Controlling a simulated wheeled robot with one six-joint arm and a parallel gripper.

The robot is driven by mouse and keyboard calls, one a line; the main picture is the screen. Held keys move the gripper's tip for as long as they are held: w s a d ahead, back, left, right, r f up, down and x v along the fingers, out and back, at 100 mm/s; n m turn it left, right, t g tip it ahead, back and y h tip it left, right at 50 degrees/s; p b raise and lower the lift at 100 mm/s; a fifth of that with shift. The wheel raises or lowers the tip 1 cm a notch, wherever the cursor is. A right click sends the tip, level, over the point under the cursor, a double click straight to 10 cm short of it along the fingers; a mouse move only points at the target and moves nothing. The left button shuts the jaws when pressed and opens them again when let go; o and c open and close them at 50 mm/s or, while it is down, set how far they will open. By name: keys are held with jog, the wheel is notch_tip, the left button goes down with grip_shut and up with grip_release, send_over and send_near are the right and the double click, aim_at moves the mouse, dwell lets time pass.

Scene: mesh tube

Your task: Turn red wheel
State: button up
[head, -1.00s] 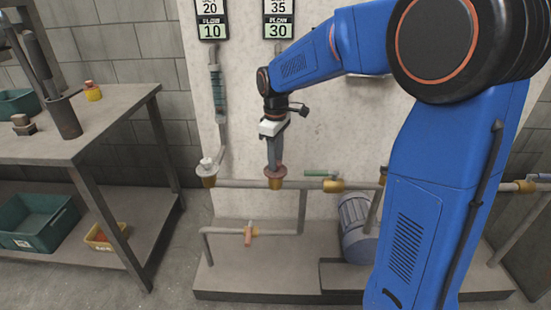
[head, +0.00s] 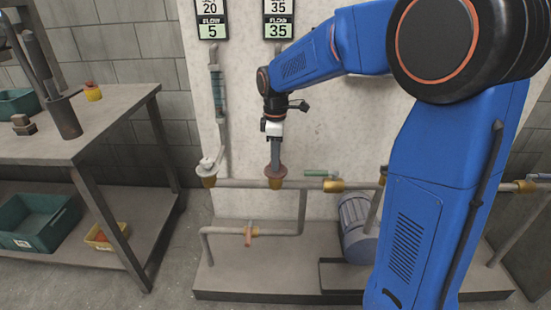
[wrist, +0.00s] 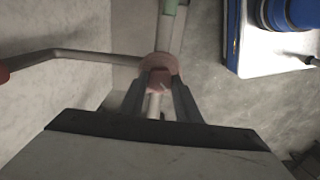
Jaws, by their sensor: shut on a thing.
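The red wheel (head: 275,171) sits on a brass fitting of the horizontal pipe, below the right display. My gripper (head: 275,160) points down onto it from above. In the wrist view, the fingers are shut on the raised middle of the red wheel (wrist: 159,65), one on each side. The fingers hide part of the wheel. The right display (head: 278,20) reads 35 above and FLOW 35 below. The left display (head: 212,20) reads 20 above and FLOW 5 below.
A white wheel (head: 207,163) stands on the pipe to the left. A green handle (head: 316,173) and a blue motor (head: 357,228) are to the right. A workbench (head: 115,100) with bins stands at the far left. The pale wall panel is close behind.

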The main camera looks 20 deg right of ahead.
jog(key=o, duration=1.1)
jog(key=shift+c, duration=0.2)
jog(key=shift+r, duration=0.1)
notch_tip(320, 180, up, 17)
jog(key=shift+r, duration=0.15)
